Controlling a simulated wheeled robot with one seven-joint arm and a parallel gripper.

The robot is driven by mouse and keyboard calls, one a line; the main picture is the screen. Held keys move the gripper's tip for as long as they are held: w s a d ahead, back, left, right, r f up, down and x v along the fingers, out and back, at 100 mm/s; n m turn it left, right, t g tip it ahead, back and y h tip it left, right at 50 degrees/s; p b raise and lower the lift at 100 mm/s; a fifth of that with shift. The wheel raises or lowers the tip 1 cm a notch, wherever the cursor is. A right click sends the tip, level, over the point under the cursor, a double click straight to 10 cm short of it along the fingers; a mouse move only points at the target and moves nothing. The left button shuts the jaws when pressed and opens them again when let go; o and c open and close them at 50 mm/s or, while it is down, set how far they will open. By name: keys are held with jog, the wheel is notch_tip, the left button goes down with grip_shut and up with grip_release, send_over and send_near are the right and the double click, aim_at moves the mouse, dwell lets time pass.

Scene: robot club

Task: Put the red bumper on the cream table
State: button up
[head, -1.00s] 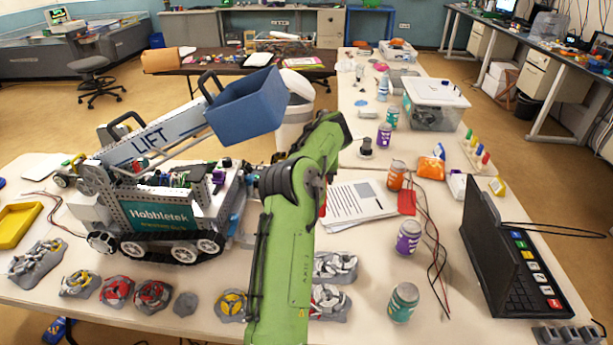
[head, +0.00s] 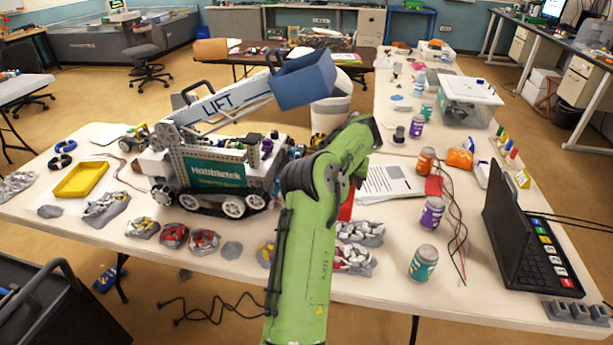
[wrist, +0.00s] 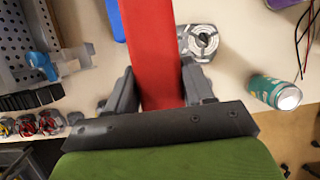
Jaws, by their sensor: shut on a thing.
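The red bumper (wrist: 153,45) is a long red bar between the two fingers of my gripper (wrist: 158,85) in the wrist view. The gripper is shut on it, and the bar runs up out of the picture. In the head view only a strip of the red bumper (head: 347,205) shows beside my green arm; the arm hides the rest and the gripper. The cream table (head: 385,285) spreads under and around the arm. It also shows in the wrist view (wrist: 245,40), below the bumper. I cannot tell how high the bumper is above it.
A tracked Hobbletek robot (head: 215,175) with a blue bucket (head: 303,80) stands left of my arm.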

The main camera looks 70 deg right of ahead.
jog(key=shift+w+f, duration=0.2)
jog(key=shift+f, duration=0.1)
jog(key=w+a+f+m+g+y, duration=0.1)
jog(key=w+a+f+m, duration=0.5)
jog(key=a, duration=1.3)
jog(key=w+a+f+m+g+y, duration=0.2)
jog(key=w+a+f+m, duration=0.5)
jog(key=w+a+f, duration=0.5)
jog(key=w+a+f+m+g+y, duration=0.1)
jog(key=w+a+f+m, duration=0.5)
jog(key=a+f, duration=0.7)
jog(key=w+a+g, duration=0.1)
jog(key=w+a, duration=0.1)
jog(key=a, duration=1.1)
jog(key=shift+w+a+f+m, duration=0.25)
jog(key=shift+w+m, duration=0.05)
jog(key=shift+w, duration=0.1)
